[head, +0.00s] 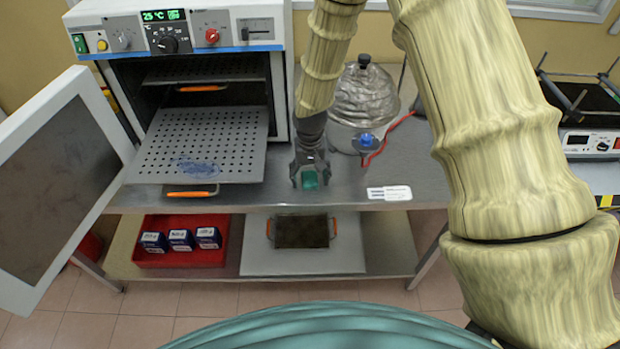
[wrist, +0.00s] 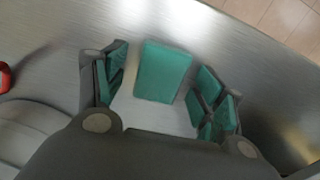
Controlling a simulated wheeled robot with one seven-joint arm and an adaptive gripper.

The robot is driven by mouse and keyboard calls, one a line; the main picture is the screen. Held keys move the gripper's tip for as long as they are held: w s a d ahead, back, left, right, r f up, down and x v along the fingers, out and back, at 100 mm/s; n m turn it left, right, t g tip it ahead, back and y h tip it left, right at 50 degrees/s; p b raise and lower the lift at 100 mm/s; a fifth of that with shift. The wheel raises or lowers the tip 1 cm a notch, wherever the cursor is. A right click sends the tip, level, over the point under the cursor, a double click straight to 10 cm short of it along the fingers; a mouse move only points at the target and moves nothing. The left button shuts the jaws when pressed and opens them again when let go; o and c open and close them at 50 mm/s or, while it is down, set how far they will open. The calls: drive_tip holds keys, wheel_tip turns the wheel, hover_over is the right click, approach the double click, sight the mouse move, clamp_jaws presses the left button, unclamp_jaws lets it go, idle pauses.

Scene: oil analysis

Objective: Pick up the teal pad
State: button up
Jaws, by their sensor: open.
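The teal pad (wrist: 163,70) is a small flat rectangular block on the bare steel bench. It also shows in the head view (head: 310,180), at the bench's front part. My gripper (head: 309,177) points down over it. In the wrist view, the fingers of my gripper (wrist: 166,86) are spread, one on each side of the pad, with a gap visible on both sides. The fingers have teal inner faces of similar colour. Nothing is held.
A white label card (head: 389,193) lies to the right on the bench (head: 345,185). A silver heating vessel (head: 362,95) with a blue fitting and red cable stands behind. An open oven (head: 180,40) with its perforated shelf (head: 205,140) pulled out is on the left.

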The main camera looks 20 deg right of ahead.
sight(311, 178)
drive_tip(key=shift+f, duration=0.1)
drive_tip(key=c, duration=0.9)
drive_tip(key=shift+c, duration=0.2)
drive_tip(key=shift+r+b, duration=0.55)
drive_tip(key=shift+r, duration=0.35)
drive_tip(key=shift+s+d+r+b, duration=0.1)
drive_tip(key=shift+r+b, duration=0.35)
drive_tip(key=shift+r, duration=0.4)
drive_tip(key=s+d+b, duration=0.2)
drive_tip(key=s+d, duration=0.1)
drive_tip(key=s, duration=0.4)
drive_tip(key=s+d+r+b, duration=0.1)
drive_tip(key=s+d, duration=0.3)
drive_tip(key=s, duration=0.2)
drive_tip(key=shift+s+d+r+b, duration=0.3)
drive_tip(key=shift+s+b, duration=0.1)
